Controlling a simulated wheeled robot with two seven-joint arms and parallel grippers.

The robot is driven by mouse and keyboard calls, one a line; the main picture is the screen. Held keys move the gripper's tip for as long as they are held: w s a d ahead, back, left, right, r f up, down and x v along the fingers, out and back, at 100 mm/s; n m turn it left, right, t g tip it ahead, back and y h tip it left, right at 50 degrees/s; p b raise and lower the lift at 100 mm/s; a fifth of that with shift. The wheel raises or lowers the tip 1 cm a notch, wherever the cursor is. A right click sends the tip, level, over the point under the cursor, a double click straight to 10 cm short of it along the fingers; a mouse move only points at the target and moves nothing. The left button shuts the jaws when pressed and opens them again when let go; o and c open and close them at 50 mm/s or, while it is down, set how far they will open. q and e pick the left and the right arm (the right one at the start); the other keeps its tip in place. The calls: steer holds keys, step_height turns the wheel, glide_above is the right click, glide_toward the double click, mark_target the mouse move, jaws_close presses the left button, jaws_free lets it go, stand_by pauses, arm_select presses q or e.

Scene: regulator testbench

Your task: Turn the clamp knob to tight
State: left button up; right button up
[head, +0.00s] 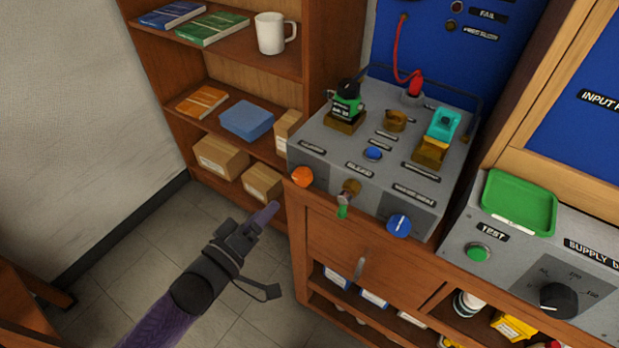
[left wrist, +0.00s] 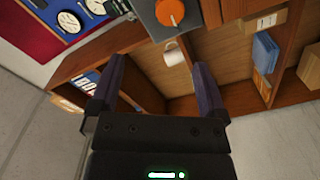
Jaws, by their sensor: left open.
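The orange clamp knob (head: 302,176) is on the left of the sloping front face of the grey test bench (head: 345,185). A label above it is too small to read surely. In the left wrist view the knob (left wrist: 170,13) shows at the top edge, with a pale line across its face. My left gripper (head: 266,214) is in front of and below the knob, apart from it. Its two dark purple fingers (left wrist: 154,88) are spread with nothing between them. My right gripper is not in view.
A brass fitting with a green-tipped lever (head: 343,208) and a blue knob (head: 399,225) are right of the orange knob. A wooden shelf (head: 245,62) with boxes, books and a white mug (head: 271,34) stands behind left. Open floor (head: 185,235) lies below.

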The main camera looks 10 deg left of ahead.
mark_target(299, 181)
arm_select(q)
steer(key=b+x, duration=0.1)
steer(key=x, duration=0.2)
steer(key=f+b+x, duration=0.1)
steer(key=x, duration=0.2)
steer(key=b+x, duration=0.1)
steer(key=x, duration=0.2)
steer(key=shift+w+d+f, duration=0.1)
steer(key=shift+w+f, duration=0.15)
steer(key=shift+f, duration=0.15)
steer(key=shift+w+d+r, duration=0.1)
steer(key=shift+w+d, duration=0.1)
steer(key=shift+w, duration=0.3)
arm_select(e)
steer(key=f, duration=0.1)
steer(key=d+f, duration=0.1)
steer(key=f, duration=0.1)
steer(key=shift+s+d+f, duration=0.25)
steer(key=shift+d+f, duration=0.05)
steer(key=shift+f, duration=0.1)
arm_select(q)
steer(key=c, duration=1)
steer(key=shift+c, duration=1.4)
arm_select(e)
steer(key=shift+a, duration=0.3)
